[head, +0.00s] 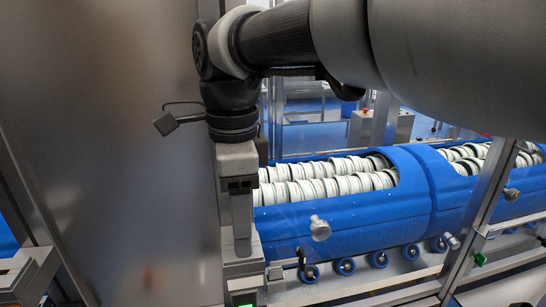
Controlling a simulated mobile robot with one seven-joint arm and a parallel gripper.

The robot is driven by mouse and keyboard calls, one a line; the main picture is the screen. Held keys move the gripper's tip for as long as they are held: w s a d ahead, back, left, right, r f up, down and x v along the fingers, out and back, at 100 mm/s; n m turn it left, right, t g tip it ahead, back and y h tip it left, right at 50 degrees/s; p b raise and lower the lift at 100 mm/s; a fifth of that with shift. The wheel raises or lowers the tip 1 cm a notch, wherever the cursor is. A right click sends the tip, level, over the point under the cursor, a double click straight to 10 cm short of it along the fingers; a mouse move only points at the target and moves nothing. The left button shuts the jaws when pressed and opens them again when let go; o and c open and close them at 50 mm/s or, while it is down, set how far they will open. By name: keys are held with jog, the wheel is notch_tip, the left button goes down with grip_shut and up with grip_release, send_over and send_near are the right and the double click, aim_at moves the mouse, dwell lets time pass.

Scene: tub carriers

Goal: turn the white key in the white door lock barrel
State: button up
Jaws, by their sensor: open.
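My gripper (241,225) points down at the left of centre, below the black wrist, seen from the side. Its fingers overlap in this view and the gap between them is hard to make out. The fingertips end at or just in front of a grey metal fixture (246,268); I cannot tell whether they touch it. I see nothing held. I cannot make out a white key or a white door lock barrel; they may be hidden or outside the view.
Blue tub carriers (345,232) holding rows of white rings (325,187) stand behind on small blue wheels. A metal knob (320,228) sticks out of the nearer one. A large steel panel (110,130) fills the left. A slanted metal frame post (478,232) stands at right.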

jog(key=shift+f, duration=1)
jog(key=c, duration=1.2)
jog(key=m, duration=0.4)
jog(key=shift+m, duration=0.3)
